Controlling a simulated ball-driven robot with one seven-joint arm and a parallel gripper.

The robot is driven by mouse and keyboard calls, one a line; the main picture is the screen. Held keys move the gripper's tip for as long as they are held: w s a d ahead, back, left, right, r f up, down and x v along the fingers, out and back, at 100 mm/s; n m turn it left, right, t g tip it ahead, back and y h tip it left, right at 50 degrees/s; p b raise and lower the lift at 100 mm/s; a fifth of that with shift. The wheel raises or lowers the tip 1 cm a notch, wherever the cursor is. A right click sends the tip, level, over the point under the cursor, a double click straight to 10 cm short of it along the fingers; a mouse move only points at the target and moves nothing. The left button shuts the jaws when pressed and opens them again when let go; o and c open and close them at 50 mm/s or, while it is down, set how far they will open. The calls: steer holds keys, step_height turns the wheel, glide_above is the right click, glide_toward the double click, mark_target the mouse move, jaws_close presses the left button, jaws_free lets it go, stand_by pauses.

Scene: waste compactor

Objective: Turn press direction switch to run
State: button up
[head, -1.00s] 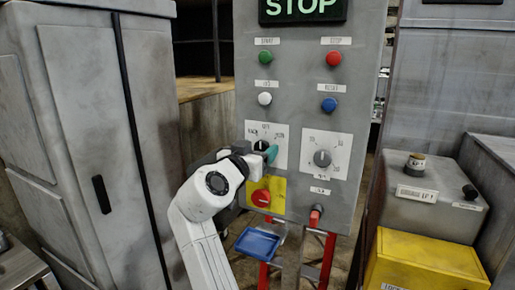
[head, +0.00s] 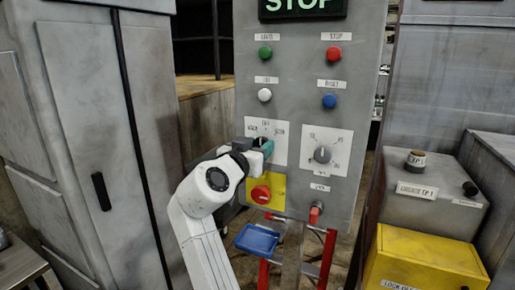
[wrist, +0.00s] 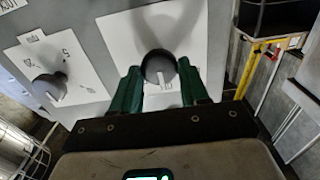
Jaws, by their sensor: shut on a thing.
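The press direction switch is a round dark grey knob (wrist: 159,66) on a white plate (head: 281,133) with small labels at the left, top and right. The right label seems to read RUN. In the head view my gripper (head: 267,147) is at this plate and covers most of the knob, so its pointer angle cannot be told there. In the wrist view the green fingers of my gripper (wrist: 160,88) stand on either side of the knob and are shut on it.
A second dial (head: 322,155) on a white plate is to the right. A red knob (head: 260,194) on a yellow plate sits just below. Green (head: 265,54), red, white and blue buttons are above. A blue tray (head: 257,241) and a tall grey cabinet (head: 75,140) stand nearby.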

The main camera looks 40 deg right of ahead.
steer(key=shift+f+b, duration=0.15)
steer(key=shift+b, duration=0.2)
steer(key=shift+s+m+b, duration=0.15)
steer(key=shift+m+b, duration=4.75)
steer(key=shift+b, duration=3.35)
steer(key=o, duration=1)
steer(key=v, duration=1)
steer(key=shift+s+a+b, duration=0.15)
steer(key=shift+a+b, duration=0.2)
steer(key=shift+b, duration=0.05)
